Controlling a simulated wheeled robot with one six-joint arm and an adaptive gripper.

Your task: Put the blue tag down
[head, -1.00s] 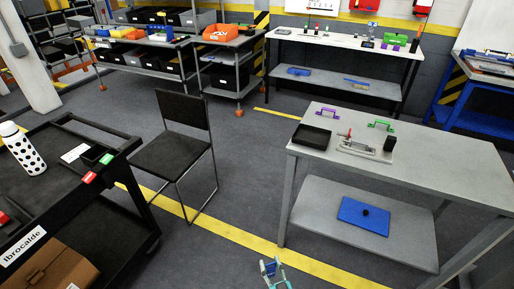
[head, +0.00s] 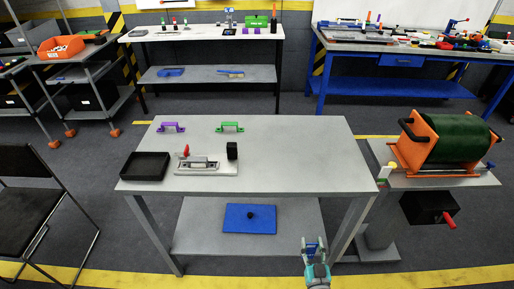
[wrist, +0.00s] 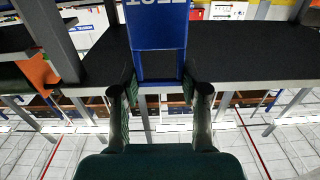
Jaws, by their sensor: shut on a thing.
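The blue tag (wrist: 158,50), a flat blue plate with white lettering, stands between the two fingers of my gripper (wrist: 160,100) in the wrist view. My gripper is shut on its lower part; the tag's top is cut off by the frame. In the head view my gripper (head: 315,252) is at the bottom, right of centre, with the blue tag (head: 310,249) showing small between its fingers. It appears in front of the grey table (head: 285,170), over the floor near the yellow line. I cannot tell its height from this view.
The table carries a black tray (head: 146,166), a clamp fixture (head: 200,165), a purple handle (head: 171,127) and a green handle (head: 230,127). Its right half is bare. A blue plate (head: 249,218) lies on its lower shelf. A green drum machine (head: 447,140) stands right; a chair (head: 28,215) stands left.

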